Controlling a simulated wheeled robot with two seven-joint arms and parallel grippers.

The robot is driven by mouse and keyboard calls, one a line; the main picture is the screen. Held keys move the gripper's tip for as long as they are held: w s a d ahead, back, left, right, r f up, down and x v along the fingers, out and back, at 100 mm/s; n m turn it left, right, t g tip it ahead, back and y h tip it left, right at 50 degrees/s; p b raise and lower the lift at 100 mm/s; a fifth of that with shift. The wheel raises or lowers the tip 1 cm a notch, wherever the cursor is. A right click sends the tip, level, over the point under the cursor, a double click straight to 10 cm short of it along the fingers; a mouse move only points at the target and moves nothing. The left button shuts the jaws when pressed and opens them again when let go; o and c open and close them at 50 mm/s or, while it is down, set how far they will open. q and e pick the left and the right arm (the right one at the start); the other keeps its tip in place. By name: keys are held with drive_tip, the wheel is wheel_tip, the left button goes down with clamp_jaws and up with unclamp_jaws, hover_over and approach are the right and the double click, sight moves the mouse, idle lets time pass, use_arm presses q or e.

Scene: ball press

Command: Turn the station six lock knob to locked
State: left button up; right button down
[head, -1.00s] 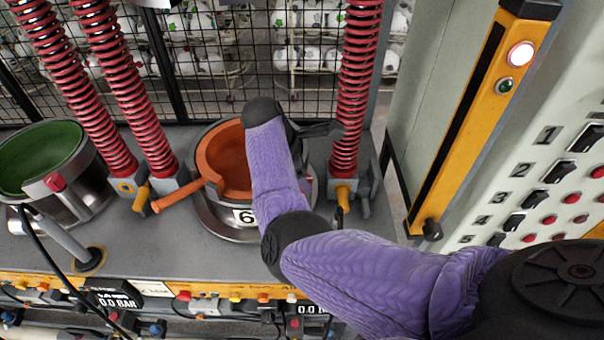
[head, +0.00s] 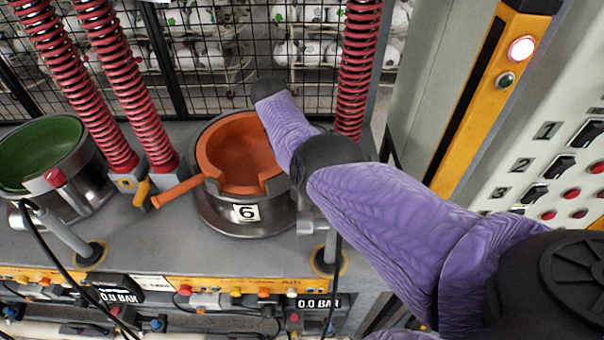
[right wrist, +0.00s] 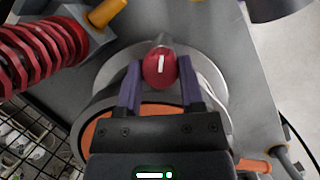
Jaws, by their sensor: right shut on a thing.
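Station six is a metal pot with an orange mould (head: 212,160) and a white label "6" (head: 246,212), right of the middle of the bench in the head view. Its red lock knob (right wrist: 160,68) shows in the right wrist view, with a white mark running nearly straight up and down. My right gripper (right wrist: 160,82) is shut on the knob, one finger on each side. In the head view my purple right arm covers the right side of the pot, and the knob and right fingers are hidden. My left gripper is in neither view.
A green-lined station (head: 38,160) with its own red knob (head: 55,177) stands to the left. An orange handle (head: 178,191) sticks out left of the pot. A switch panel (head: 560,150) stands at the right.

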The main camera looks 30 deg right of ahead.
drive_tip(key=m+y+b, duration=0.1)
drive_tip(key=m+b, duration=0.1)
drive_tip(key=m, duration=0.1)
drive_tip(key=shift+w+d+f+m, duration=0.1)
drive_tip(key=shift+m, duration=0.3)
drive_tip(key=m+y+b, duration=0.1)
drive_tip(key=m, duration=0.2)
drive_tip(key=shift+y, duration=0.3)
drive_tip(key=shift+m+y, duration=0.4)
drive_tip(key=shift+m, duration=0.7)
drive_tip(key=shift+d+m, duration=0.1)
drive_tip(key=shift+m, duration=0.3)
